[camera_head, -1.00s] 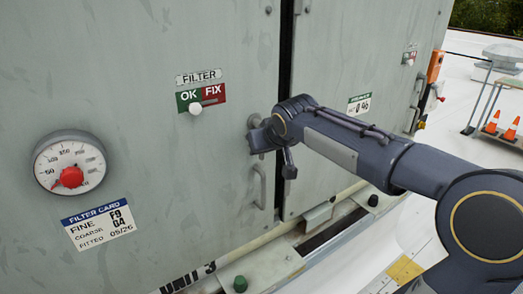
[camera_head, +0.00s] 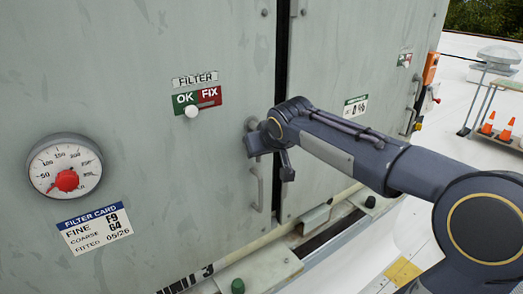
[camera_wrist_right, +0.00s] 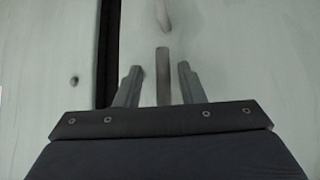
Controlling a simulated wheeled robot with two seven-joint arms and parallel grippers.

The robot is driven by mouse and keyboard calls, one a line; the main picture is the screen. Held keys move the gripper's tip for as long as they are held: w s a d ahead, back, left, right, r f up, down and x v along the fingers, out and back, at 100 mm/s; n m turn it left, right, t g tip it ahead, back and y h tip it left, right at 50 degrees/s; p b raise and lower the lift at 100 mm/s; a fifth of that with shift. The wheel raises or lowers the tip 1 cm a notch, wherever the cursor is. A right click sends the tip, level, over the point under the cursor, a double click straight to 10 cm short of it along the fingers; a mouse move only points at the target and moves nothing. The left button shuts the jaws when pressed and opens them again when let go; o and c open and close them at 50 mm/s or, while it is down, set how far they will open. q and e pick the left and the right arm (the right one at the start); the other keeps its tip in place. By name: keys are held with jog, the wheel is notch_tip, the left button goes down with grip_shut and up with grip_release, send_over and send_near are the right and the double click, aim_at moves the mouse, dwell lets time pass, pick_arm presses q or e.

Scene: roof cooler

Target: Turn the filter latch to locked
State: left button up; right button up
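The filter latch is mostly hidden behind my right gripper in the head view. A grey upright bar (camera_wrist_right: 162,75), which looks like the latch lever, stands between the fingers in the right wrist view. My right gripper (camera_wrist_right: 158,78) is open, with one finger on each side of the bar and a gap on both sides. In the head view this gripper (camera_head: 254,141) is at the cabinet door, just left of the dark door seam. The OK/FIX filter label (camera_head: 197,101) with a white knob (camera_head: 191,111) is to its left. My left gripper is not in view.
A door handle (camera_head: 258,187) is just below the gripper. A round gauge (camera_head: 65,166) and a filter card (camera_head: 95,228) are at the left. Orange cones (camera_head: 505,131) stand far right.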

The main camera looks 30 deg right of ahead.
jog(key=b+v, duration=0.1)
jog(key=v, duration=0.6)
jog(key=shift+s+r, duration=0.2)
jog(key=shift+s, duration=0.15)
jog(key=s+a+f+g+y, duration=0.1)
jog(key=s+a+f+y, duration=0.1)
jog(key=s+a+f, duration=0.2)
jog(key=s+a+f+g+y, duration=0.1)
jog(key=s+a+f, duration=0.3)
jog(key=s+f, duration=0.6)
jog(key=s+a+f+g+y, duration=0.1)
jog(key=s+a+f+y, duration=0.1)
jog(key=s+a+f, duration=0.3)
jog(key=s+f, duration=0.2)
jog(key=s, duration=0.1)
jog(key=shift+y, duration=0.3)
